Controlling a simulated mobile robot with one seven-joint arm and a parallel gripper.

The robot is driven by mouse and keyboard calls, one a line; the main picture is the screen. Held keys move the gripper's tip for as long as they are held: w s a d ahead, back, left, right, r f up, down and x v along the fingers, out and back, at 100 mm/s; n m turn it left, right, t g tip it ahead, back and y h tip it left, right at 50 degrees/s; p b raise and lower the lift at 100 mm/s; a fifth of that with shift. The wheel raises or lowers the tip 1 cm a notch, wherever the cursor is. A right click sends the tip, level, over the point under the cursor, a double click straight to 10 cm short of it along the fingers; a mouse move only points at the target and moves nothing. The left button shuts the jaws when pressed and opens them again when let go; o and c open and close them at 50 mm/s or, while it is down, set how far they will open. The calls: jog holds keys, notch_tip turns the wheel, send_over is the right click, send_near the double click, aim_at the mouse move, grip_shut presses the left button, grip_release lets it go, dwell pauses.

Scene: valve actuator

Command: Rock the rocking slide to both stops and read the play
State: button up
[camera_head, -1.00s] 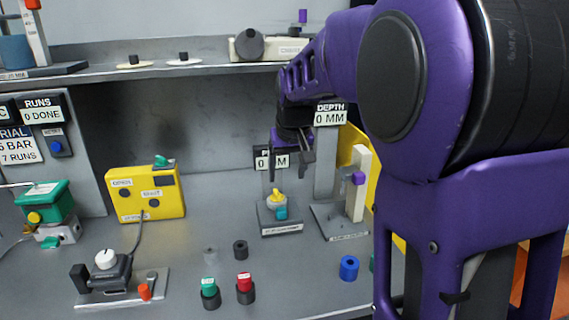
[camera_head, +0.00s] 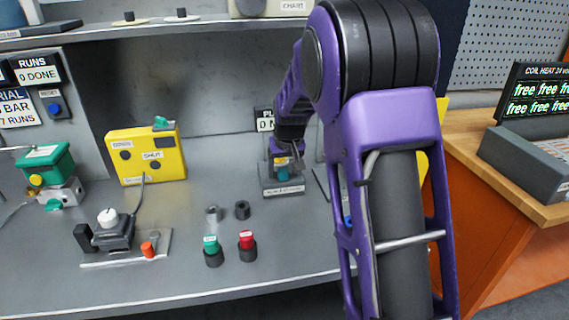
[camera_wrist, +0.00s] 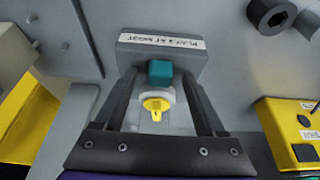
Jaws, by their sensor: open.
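The play fixture is a small grey stand (camera_head: 283,192) on the bench, with a teal block (camera_head: 284,173) at its front. In the wrist view the stand's labelled base (camera_wrist: 190,52) shows with the teal block (camera_wrist: 160,72) and a yellow knob (camera_wrist: 157,106) on a pale round part. I cannot tell for sure which part is the rocking slide. My gripper (camera_head: 289,153) is above the stand, pointing down. In the wrist view my gripper (camera_wrist: 160,76) is open, its fingers left and right of the block and knob. No contact shows. The arm partly covers the play readout (camera_head: 265,120).
A yellow box (camera_head: 147,155) stands to the left. A depth fixture right of the stand is mostly hidden by my arm. Open bench lies left of the stand.

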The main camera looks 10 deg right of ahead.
grip_shut()
dwell(0.8)
